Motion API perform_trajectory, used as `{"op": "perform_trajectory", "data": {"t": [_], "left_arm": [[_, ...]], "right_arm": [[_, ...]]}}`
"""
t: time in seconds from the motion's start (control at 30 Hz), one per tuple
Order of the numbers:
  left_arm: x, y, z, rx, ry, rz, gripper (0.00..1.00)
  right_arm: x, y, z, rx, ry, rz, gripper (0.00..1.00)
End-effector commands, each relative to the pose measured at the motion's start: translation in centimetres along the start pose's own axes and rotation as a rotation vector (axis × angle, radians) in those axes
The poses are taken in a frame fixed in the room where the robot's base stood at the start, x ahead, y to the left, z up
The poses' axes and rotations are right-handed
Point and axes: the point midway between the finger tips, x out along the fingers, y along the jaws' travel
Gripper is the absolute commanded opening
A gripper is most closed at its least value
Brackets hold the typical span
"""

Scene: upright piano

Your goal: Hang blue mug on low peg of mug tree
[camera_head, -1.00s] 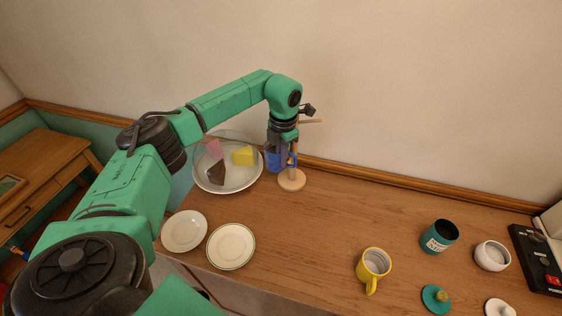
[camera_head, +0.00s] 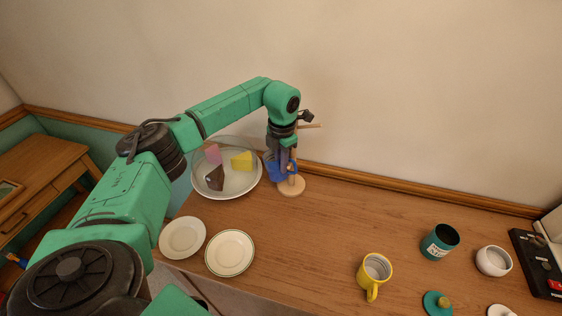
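The blue mug (camera_head: 274,170) is at my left gripper (camera_head: 280,157), just left of and against or in front of the mug tree's post. The gripper points down from above, and its fingers appear closed on the mug; the fingertips are partly hidden. The mug's handle is on its right side, by the post. The wooden mug tree shows its round base (camera_head: 291,187) and an upper peg (camera_head: 311,126) sticking out to the right. The low peg is not clearly visible, and I cannot tell whether the handle is around it. My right gripper is not in view.
A large plate (camera_head: 245,187) with several coloured wedges stands left of the tree. Two small plates (camera_head: 182,238) (camera_head: 230,253) lie at the front. A yellow mug (camera_head: 373,272), a teal canister (camera_head: 439,241) and a white bowl (camera_head: 493,259) stand to the right. The middle tabletop is clear.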

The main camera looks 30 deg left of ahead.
Motion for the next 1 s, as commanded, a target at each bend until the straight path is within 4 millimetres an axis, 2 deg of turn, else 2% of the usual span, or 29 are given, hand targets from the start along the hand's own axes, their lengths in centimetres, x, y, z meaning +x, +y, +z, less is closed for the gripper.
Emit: {"op": "perform_trajectory", "data": {"t": [0.17,0.57,0.8,1.0], "left_arm": [[-0.8,-0.1,0.1,0.003,0.0,-0.003,0.39],[-8.7,0.1,0.1,-0.001,-0.008,0.0,0.39],[-13.2,0.1,0.1,0.0,-0.005,0.0,0.39],[-14.6,0.2,0.0,0.0,-0.001,-0.001,0.39]], "right_arm": [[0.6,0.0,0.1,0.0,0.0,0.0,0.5],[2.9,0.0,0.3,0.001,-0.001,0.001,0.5],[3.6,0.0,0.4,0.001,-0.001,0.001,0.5],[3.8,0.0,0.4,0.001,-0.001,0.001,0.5]]}}
